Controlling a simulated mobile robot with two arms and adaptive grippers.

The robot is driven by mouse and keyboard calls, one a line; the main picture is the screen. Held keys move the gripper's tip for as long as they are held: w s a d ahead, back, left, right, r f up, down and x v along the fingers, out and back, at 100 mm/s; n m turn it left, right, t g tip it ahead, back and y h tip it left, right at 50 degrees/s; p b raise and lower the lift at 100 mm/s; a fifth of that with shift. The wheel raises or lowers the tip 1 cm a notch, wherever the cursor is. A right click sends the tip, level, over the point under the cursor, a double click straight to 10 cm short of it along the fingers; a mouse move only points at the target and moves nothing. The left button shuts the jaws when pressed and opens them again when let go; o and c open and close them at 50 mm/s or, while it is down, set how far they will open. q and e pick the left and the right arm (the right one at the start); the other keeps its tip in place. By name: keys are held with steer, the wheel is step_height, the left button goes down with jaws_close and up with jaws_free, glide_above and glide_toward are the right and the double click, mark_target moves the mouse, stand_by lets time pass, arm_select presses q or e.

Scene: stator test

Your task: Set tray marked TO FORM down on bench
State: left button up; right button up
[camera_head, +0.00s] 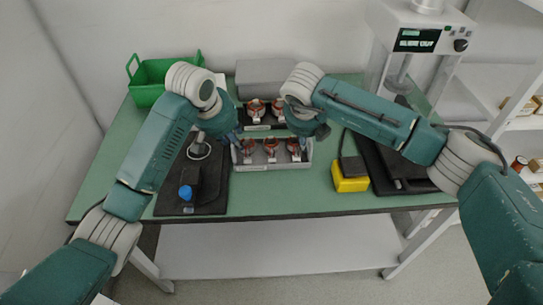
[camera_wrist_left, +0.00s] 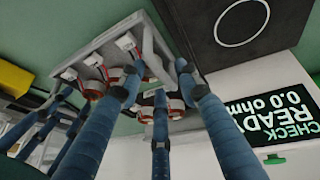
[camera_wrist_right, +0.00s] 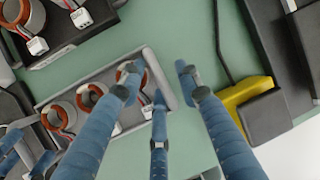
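A grey tray (camera_head: 272,167) holding copper-wound stators is at the front middle of the bench (camera_head: 270,204) and looks level. I cannot read its mark, nor tell whether its underside touches the bench. My left gripper (camera_head: 237,141) is at its left end; the left wrist view shows the tray (camera_wrist_left: 150,40) with the fingers (camera_wrist_left: 158,80) spread apart around its end. My right gripper (camera_head: 318,132) is at its right end; the right wrist view shows the tray's end wall (camera_wrist_right: 164,80) between spread fingers (camera_wrist_right: 158,80). Both grippers look open.
A darker tray with stators (camera_head: 262,125) stands just behind. A green crate (camera_head: 150,85) is at back left. A black mat (camera_head: 205,207) with a blue-knobbed device (camera_head: 187,191) lies left. A yellow block (camera_head: 350,181) sits right.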

steer(key=shift+r, duration=0.1)
arm_select(q)
steer(key=v, duration=1)
arm_select(e)
steer(key=v, duration=1.2)
arm_select(q)
steer(key=shift+r, duration=0.2)
